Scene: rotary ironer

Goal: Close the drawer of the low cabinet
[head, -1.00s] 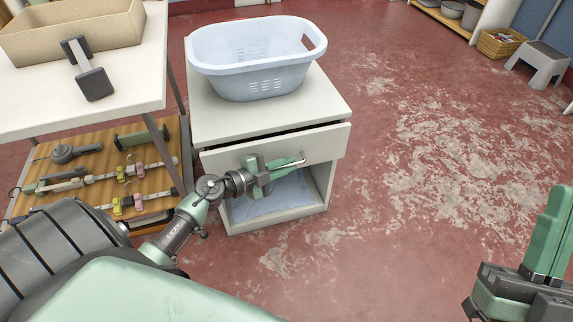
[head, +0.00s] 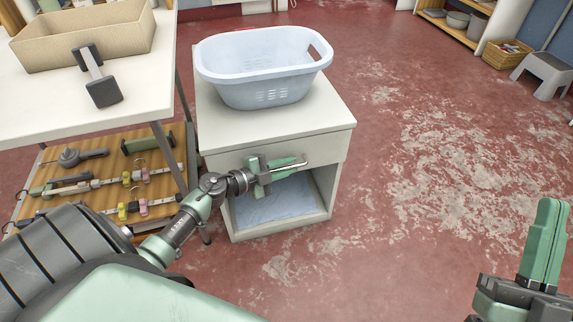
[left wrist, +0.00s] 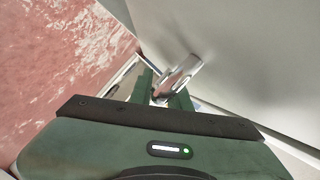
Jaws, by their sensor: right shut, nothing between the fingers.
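The low cabinet (head: 270,130) is white, with a drawer (head: 325,150) at its top and an open compartment below. The drawer front sits flush under the cabinet top, with no dark gap showing. My left gripper (head: 296,166) is at the drawer front, its fingers shut on the metal drawer handle (head: 303,162). The left wrist view shows the handle (left wrist: 178,78) between the green fingers, beside the pale drawer front (left wrist: 230,60). My right gripper (head: 552,204) is shut and empty, over the floor at the right, well away from the cabinet.
A pale blue laundry basket (head: 262,68) stands on the cabinet top. A white table (head: 60,105) with a beige box (head: 85,40) stands to the left, a wooden shelf (head: 105,192) with tools below it. The red floor (head: 420,150) right of the cabinet is clear.

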